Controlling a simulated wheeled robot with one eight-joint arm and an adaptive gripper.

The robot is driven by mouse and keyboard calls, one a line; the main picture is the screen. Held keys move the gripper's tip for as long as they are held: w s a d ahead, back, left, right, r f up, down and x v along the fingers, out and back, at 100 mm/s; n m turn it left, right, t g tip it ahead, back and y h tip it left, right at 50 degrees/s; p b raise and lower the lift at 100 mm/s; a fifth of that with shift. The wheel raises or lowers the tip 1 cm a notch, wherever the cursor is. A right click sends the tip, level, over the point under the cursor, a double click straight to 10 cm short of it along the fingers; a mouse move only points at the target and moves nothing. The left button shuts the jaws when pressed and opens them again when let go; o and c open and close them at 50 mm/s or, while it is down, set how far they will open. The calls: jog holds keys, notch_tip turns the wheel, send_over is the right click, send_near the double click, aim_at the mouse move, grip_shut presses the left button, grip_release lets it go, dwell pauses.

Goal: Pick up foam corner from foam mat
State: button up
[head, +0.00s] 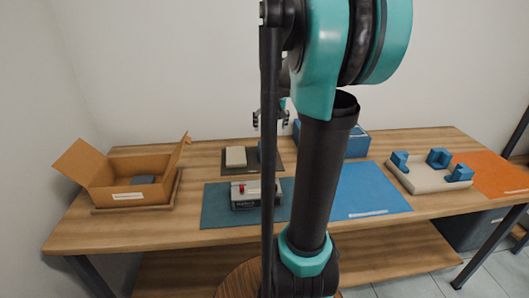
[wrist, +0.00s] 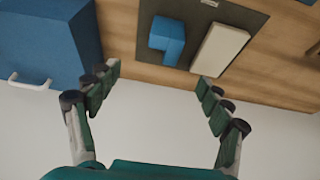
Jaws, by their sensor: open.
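A blue L-shaped foam corner (wrist: 167,40) lies on a dark grey foam mat (wrist: 202,12) in the wrist view, beside a cream block (wrist: 219,48). In the head view the dark mat (head: 270,170) is at the back of the table, with the cream block (head: 236,157) on it. The foam corner is mostly hidden behind my arm there. My gripper (wrist: 157,77) is open and empty, its fingers spread, with the foam corner ahead of the gap between them and apart from them. In the head view my gripper (head: 270,119) is partly hidden by my arm, above the mat.
A blue box (head: 357,143) stands right of the dark mat; the wrist view shows it close by my left finger (wrist: 40,45). An open cardboard box (head: 125,196) stands left. A device (head: 245,203) lies on a teal mat (head: 215,218). More blue corners sit on a cream piece (head: 425,182).

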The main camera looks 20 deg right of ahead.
aim_at(266, 151)
jog(key=x, duration=1.1)
jog(key=shift+w+f, duration=0.1)
jog(key=shift+f, duration=0.15)
jog(key=shift+a+x, duration=0.15)
jog(key=shift+x, duration=0.75)
jog(key=shift+a+x, duration=0.2)
jog(key=shift+x, duration=0.75)
jog(key=shift+a+x, duration=0.15)
jog(key=shift+x, duration=0.75)
jog(key=shift+f, duration=0.1)
jog(key=shift+c, duration=0.4)
jog(key=c, duration=0.9)
